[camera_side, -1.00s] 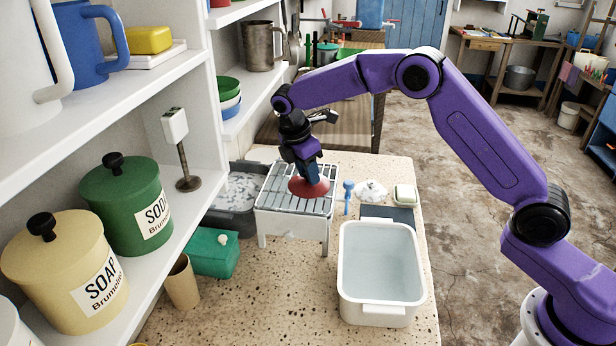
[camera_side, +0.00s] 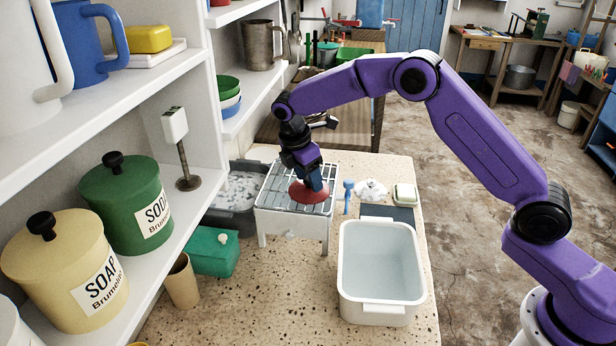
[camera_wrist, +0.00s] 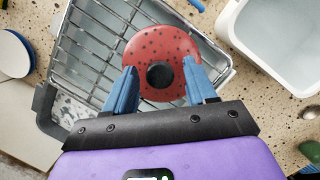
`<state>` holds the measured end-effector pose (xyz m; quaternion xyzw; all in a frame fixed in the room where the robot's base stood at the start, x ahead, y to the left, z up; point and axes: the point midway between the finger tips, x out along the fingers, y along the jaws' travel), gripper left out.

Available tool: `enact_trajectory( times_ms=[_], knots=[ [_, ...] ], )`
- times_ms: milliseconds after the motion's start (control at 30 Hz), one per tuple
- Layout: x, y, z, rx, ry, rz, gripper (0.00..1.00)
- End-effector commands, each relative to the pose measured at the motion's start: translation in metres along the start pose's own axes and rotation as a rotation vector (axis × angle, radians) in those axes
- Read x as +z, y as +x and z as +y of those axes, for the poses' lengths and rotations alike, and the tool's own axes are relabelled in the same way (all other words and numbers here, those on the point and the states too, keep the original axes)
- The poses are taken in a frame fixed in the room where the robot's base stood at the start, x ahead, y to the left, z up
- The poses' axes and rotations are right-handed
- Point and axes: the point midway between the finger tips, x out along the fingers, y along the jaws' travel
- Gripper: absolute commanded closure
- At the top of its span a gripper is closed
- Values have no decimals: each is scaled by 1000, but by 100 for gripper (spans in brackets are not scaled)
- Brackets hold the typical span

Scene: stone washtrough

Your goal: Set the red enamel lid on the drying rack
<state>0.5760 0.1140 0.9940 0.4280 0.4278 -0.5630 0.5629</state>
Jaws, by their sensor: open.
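The red enamel lid (camera_side: 308,193) lies on the drying rack (camera_side: 292,228), near the front right part of its wire top. In the wrist view the lid (camera_wrist: 161,47) is round, speckled dark, with a black knob (camera_wrist: 160,75) at its middle, and it rests over the wires of the rack (camera_wrist: 84,52). My gripper (camera_side: 312,185) is just above the lid in the side view. In the wrist view its blue fingers (camera_wrist: 160,84) are spread apart on both sides of the knob, with gaps to it. The fingers hide part of the lid's near edge.
A white basin (camera_side: 381,270) stands to the right of the rack. A grey tub (camera_side: 235,190) sits behind it at left, and a green box (camera_side: 213,252) is at front left. A blue-handled brush (camera_side: 348,196) and a soap dish (camera_side: 404,195) lie to the right.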

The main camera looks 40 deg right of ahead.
Motion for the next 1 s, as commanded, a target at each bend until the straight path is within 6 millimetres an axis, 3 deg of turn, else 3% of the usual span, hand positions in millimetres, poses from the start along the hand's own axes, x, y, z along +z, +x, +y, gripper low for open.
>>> enact_trajectory(
  times_ms=[600,1000],
  knots=[
    [-1,-105,1,3,0,1,44],
    [0,-119,0,0,0,1,44]
  ],
)
